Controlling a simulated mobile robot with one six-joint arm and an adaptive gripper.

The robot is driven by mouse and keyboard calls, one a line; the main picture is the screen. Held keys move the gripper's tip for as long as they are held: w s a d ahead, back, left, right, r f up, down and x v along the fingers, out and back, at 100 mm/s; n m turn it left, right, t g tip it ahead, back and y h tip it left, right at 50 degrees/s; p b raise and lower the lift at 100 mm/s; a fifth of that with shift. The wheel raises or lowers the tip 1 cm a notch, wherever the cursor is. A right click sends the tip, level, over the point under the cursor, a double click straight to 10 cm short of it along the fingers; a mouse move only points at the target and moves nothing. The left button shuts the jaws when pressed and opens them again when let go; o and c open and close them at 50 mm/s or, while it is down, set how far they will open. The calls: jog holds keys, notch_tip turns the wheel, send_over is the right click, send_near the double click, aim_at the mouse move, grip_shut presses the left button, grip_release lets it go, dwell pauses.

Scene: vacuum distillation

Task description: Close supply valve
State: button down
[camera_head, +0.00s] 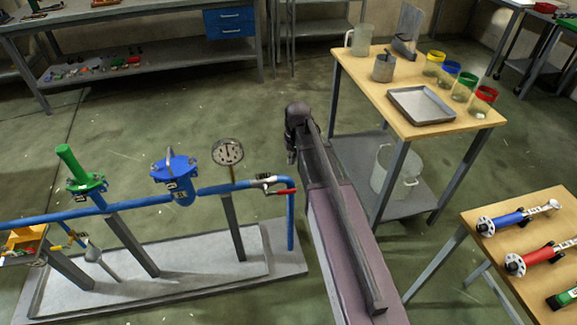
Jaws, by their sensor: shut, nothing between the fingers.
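A blue pipe line (130,208) runs across the left half of the view. A valve with an upright green handle (72,165) sits on it at the left. A blue flanged body (175,172) stands on the pipe in the middle. Near the right end of the line, a small valve with a red lever (281,191) sits just before the pipe bends down; the lever lies roughly along the pipe. No label that I can read tells which valve is the supply valve. My arm reaches up the middle, right of the pipe's end. I cannot make out my gripper.
A grey base tray (288,262) lies under the line. A wooden-topped table (350,75) with jars and a metal tray (421,105) stands behind right. Another table (478,278) holds tools at the lower right.

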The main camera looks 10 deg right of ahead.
aim_at(287, 190)
jog(key=shift+a+f+b, duration=0.2)
jog(key=shift+f+b, duration=1.95)
jog(key=shift+f, duration=0.05)
jog(key=shift+a+f+b, duration=0.2)
jog(key=shift+f+b, duration=1.95)
jog(key=shift+f, duration=0.1)
jog(key=shift+a+f+b, duration=0.2)
jog(key=shift+f+b, duration=1.95)
jog(key=shift+f, duration=0.05)
jog(key=shift+a, duration=0.4)
jog(key=shift+d, duration=0.3)
